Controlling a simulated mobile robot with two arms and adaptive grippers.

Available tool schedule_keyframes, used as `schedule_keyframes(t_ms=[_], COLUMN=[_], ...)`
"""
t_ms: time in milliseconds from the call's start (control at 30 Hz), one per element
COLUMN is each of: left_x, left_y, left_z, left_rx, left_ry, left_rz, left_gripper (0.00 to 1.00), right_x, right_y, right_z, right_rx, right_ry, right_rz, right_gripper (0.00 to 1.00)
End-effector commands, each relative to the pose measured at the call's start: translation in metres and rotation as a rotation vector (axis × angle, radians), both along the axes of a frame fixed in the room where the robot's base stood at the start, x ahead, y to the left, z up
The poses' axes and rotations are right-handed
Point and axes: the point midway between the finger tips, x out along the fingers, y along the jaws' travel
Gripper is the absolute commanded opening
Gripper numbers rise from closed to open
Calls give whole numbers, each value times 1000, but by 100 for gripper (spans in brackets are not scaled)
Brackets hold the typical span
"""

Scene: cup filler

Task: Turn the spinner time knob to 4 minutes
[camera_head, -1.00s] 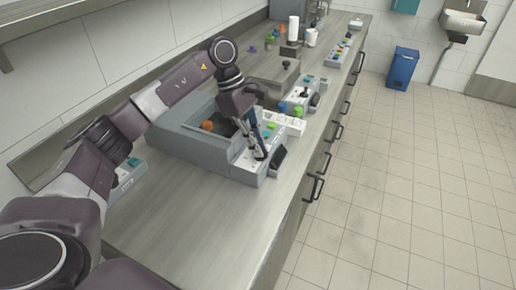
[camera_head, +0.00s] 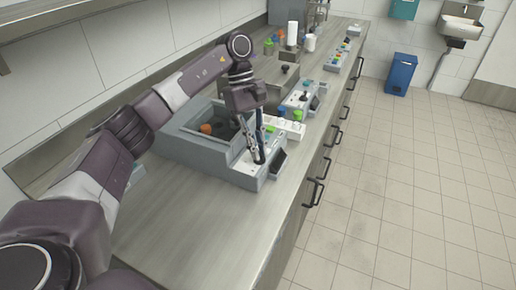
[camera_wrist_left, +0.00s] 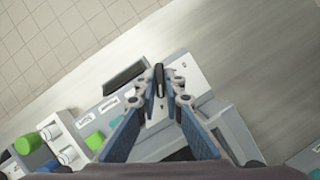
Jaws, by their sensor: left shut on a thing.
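The spinner (camera_head: 205,135) is a grey box on the counter with an open basin and a light control panel (camera_head: 242,170) at its front right. A dark screen (camera_head: 279,163) stands at the panel's edge; it also shows in the left wrist view (camera_wrist_left: 124,78). My left gripper (camera_head: 257,158) points down at the panel. In the left wrist view my left gripper (camera_wrist_left: 160,92) is shut on a small dark knob (camera_wrist_left: 159,75), which stands between its fingertips. The knob's marks are too small to read. My right gripper is not in view.
A white rack with green and blue caps (camera_head: 292,126) stands just behind the spinner. Another device (camera_head: 303,97) and a grey box (camera_head: 275,78) stand farther back. The counter (camera_head: 185,220) in front is clear. A blue bin (camera_head: 402,75) is on the floor.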

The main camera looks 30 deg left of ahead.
Motion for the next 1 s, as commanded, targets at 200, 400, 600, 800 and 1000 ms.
schedule_keyframes(t_ms=[200, 400, 600, 800, 1000], left_x=[2, 1, 1, 1, 7], left_y=[1, 0, 0, 1, 11], left_z=[2, 2, 1, 4, 31], left_rx=[-1, -1, 0, 0, -2], left_ry=[-6, -6, -3, -3, -6], left_rz=[1, 2, 1, 1, 4], left_gripper=[0, 20, 26, 26, 26], right_x=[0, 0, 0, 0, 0], right_y=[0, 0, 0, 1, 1], right_z=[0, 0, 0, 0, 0], right_rx=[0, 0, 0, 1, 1], right_ry=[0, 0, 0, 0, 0], right_rz=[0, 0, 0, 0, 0], right_gripper=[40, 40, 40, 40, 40])
